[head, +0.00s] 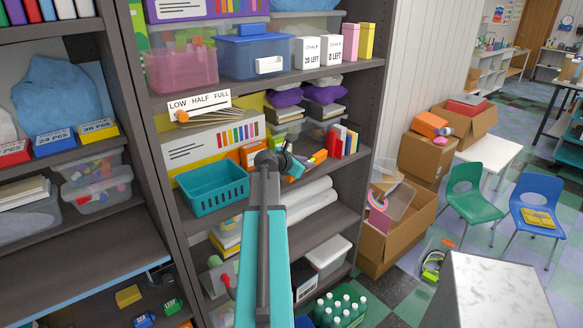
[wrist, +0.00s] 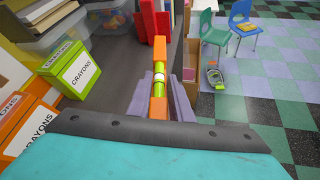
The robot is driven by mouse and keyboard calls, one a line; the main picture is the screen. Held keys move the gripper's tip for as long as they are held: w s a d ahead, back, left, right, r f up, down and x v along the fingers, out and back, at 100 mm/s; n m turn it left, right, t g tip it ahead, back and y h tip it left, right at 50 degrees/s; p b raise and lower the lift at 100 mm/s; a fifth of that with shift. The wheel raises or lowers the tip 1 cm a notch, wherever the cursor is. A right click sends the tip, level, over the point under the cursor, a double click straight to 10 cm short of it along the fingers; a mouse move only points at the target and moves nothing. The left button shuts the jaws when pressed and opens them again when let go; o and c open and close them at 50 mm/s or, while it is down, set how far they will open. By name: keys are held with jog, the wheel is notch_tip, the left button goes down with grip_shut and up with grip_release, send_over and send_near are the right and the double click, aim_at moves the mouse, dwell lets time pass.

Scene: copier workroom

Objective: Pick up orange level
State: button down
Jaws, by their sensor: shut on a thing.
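The orange level (wrist: 158,108), with yellow-green vials in its middle, lies lengthwise between the two purple fingers of my gripper (wrist: 160,84) in the wrist view. The fingers are shut on it from both sides. In the head view, my gripper (head: 298,166) is at the shelf with the teal basket, and an orange end of the level (head: 319,157) shows just past it. My arm hides part of the shelf there. I cannot tell whether the level still touches the shelf.
Crayon boxes, one green (wrist: 76,74) and one orange (wrist: 32,128), stand left of my gripper. Red books (head: 338,141) stand upright behind the level. A teal basket (head: 213,190) is to the left. The shelf's right upright (head: 376,95) is close by; open floor lies beyond.

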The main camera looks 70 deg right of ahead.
jog(key=s+b, duration=0.1)
jog(key=s, duration=0.7)
jog(key=shift+s+d+r, duration=0.3)
jog(key=shift+d+r, duration=0.05)
jog(key=shift+r, duration=0.1)
jog(key=c, duration=2.3)
grip_release()
jog(key=shift+w, duration=0.1)
grip_shut()
